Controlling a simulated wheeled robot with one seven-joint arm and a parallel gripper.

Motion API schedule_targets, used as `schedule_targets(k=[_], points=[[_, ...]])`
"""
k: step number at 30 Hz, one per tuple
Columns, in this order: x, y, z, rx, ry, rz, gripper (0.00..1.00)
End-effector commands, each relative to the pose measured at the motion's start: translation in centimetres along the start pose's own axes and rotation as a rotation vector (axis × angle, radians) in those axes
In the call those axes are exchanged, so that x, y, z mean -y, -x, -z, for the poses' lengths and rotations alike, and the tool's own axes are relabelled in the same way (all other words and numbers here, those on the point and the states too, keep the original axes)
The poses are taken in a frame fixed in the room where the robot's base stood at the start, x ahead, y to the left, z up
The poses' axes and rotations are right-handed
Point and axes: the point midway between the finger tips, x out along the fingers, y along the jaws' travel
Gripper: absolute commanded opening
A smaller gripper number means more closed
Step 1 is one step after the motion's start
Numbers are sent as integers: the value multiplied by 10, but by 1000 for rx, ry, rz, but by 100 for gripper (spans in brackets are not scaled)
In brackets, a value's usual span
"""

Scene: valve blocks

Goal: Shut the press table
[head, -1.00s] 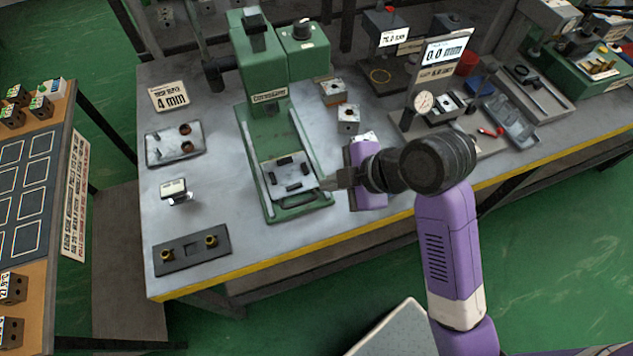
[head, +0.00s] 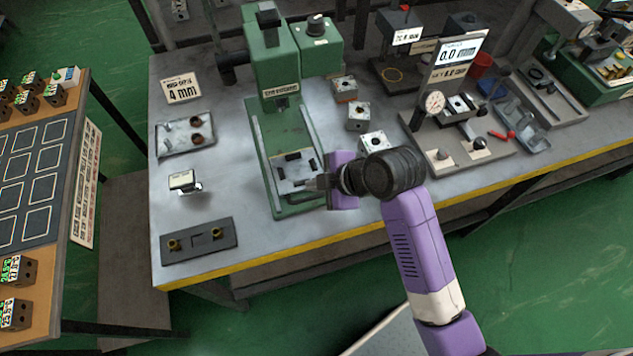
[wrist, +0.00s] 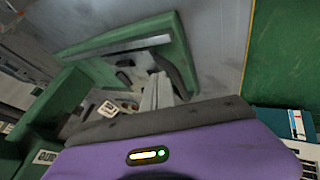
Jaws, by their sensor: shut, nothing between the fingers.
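The green press (head: 275,62) stands on the bench. Its press table (head: 283,186), a pale grey plate with dark pads, sits at the front end of the green base, out in front of the press head. My gripper (head: 313,183) is shut and empty at the plate's front right corner. In the wrist view, the closed fingers (wrist: 160,88) point at a dark curved bar (wrist: 177,72), which looks like the table's handle, beside the green base (wrist: 185,50). I cannot tell whether they touch it. My wrist hides part of the front right of the base in the head view.
Several metal blocks (head: 359,116) stand right of the press. A gauge stand (head: 433,104) is further right. The bench has a yellow front edge (head: 350,231).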

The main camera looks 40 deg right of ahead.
Motion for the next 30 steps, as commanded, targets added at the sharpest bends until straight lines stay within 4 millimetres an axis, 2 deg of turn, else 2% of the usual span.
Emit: schedule_targets(k=[5,21,25,30], points=[[-8,-4,0,1,1,-1,0],[-104,-57,0,0,1,0,0],[-117,-63,0,0,0,1,0],[-121,-65,0,0,0,0,0]])
